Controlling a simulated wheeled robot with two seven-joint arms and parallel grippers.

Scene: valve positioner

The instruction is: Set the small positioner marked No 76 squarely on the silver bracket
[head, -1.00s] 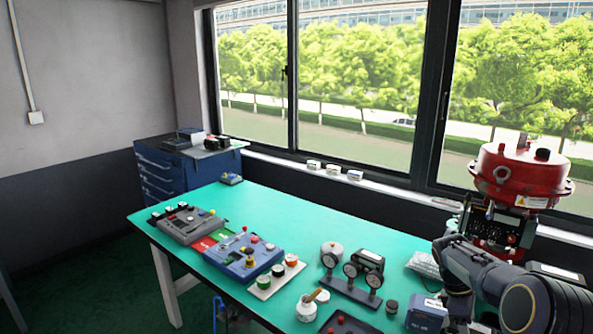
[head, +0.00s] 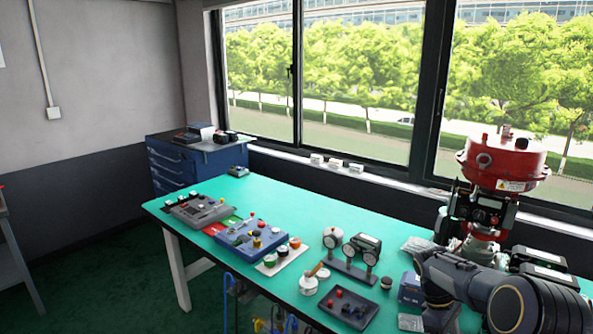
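A red actuator (head: 504,163) stands on a valve assembly at the right end of the green table (head: 330,225). Dark and silvery parts sit below it, but I cannot pick out the silver bracket for certain. Dark boxes (head: 545,262) with pale labels lie right of the valve, partly behind my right arm. A blue box (head: 409,289) stands on the table just left of my arm. No marking No 76 is readable on anything. My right arm reaches in from the lower right over the table; its gripper is not visible. My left gripper is out of view.
Gauges on a black stand (head: 350,262), a white pot (head: 309,284) and a dark tray (head: 348,309) stand left of my arm. Blue (head: 250,238) and grey (head: 198,211) panels lie further left. The table's back middle is clear. A blue drawer cabinet (head: 183,165) stands beyond.

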